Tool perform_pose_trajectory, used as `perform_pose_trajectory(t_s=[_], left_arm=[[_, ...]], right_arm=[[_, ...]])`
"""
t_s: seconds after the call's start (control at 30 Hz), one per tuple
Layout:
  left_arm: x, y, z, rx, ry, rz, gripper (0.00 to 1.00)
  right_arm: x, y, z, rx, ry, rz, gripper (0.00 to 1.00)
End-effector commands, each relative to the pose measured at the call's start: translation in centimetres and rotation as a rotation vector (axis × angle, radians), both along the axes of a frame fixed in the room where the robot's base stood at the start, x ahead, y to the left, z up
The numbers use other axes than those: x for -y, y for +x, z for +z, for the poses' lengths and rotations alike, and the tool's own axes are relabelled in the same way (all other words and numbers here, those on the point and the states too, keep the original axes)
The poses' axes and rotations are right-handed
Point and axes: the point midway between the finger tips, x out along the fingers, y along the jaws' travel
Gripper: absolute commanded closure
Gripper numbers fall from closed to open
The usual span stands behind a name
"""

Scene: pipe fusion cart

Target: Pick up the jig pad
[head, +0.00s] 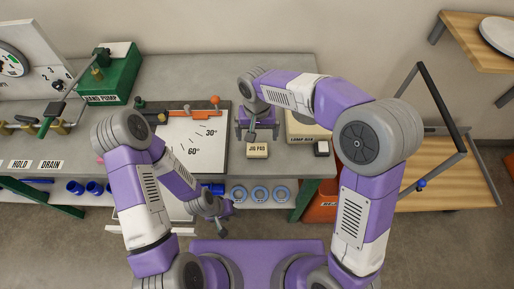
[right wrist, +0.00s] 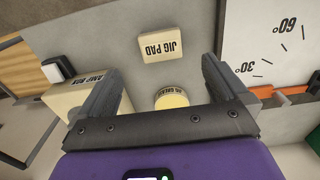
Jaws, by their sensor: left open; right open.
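The jig pad (head: 257,151) is a small cream block with a dark label, lying on the grey worktop near its front edge. In the right wrist view the jig pad (right wrist: 163,49) sits beyond the fingertips, apart from them. My right gripper (head: 257,133) is open above the worktop, just behind the pad in the head view; it also shows in the right wrist view (right wrist: 163,72) with nothing held. My left gripper (head: 224,219) is open and empty, low in front of the bench, away from the pad.
The lamp box (head: 308,132) and a small black-and-white block (head: 321,149) stand right of the pad. The angle board (head: 196,138) lies left. Blue rings (head: 259,194) sit on the lower shelf.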

Motion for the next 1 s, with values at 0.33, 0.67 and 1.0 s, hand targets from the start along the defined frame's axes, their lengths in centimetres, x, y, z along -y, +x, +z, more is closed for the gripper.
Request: perform_pose_trajectory(t_s=[0.33,0.67,1.0], left_arm=[[0.0,0.0,-3.4,0.001,0.000,0.000,0.57],[0.0,0.1,-4.3,0.001,0.000,0.000,0.57],[0.0,0.1,-4.9,0.001,0.000,0.000,0.57]], right_arm=[[0.0,0.0,-3.9,-0.001,0.000,0.000,0.00],[0.0,-0.1,-8.0,-0.004,-0.001,0.000,0.00],[0.0,-0.1,-10.7,-0.001,0.001,0.000,0.00]])
